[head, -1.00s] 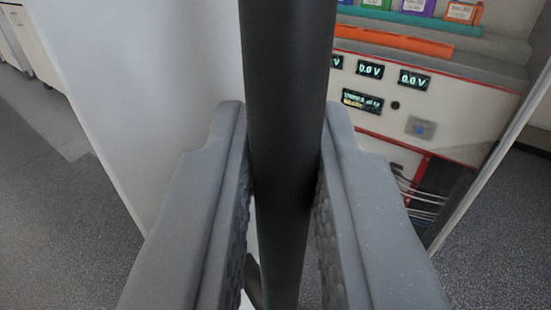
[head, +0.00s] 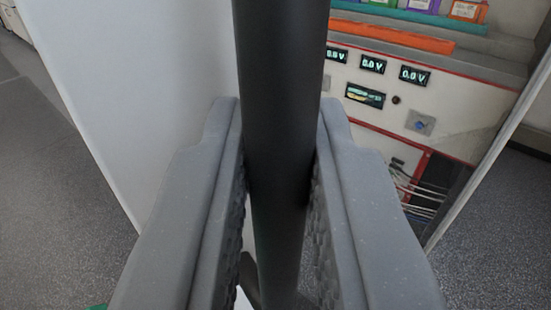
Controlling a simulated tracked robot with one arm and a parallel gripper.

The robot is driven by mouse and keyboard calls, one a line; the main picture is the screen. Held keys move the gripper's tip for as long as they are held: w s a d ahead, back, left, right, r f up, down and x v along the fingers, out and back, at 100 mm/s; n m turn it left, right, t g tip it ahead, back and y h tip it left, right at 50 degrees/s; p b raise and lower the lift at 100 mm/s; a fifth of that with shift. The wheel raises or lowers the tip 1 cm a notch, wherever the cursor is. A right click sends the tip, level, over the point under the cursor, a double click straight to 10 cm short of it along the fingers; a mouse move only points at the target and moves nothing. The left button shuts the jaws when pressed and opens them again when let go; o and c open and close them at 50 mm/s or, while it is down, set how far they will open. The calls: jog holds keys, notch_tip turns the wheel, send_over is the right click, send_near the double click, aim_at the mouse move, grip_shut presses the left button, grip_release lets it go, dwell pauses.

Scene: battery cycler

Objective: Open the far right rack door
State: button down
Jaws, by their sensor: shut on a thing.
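A thick black vertical bar, the door handle (head: 281,70), runs down the middle of the head view. My gripper (head: 281,130) is shut on this handle, with one grey finger on each side of it. A pale door panel (head: 150,70) stands just left of and behind the handle. To the right, the rack interior is exposed, with a white instrument panel (head: 450,110) carrying lit displays. The handle's top end is out of view, and the fingers hide part of its lower length.
Inside the rack, an orange strip (head: 390,37) and a teal tray (head: 420,17) with small coloured boxes sit above the panel. Cables (head: 420,195) hang below it. A pale upright edge (head: 490,160) bounds the rack at right. Grey floor (head: 60,200) is open at left.

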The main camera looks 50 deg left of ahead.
jog(key=shift+d+r, duration=0.2)
jog(key=shift+d, duration=0.95)
jog(key=c, duration=1.5)
grip_release()
jog(key=shift+w, duration=0.1)
jog(key=shift+d+f, duration=0.1)
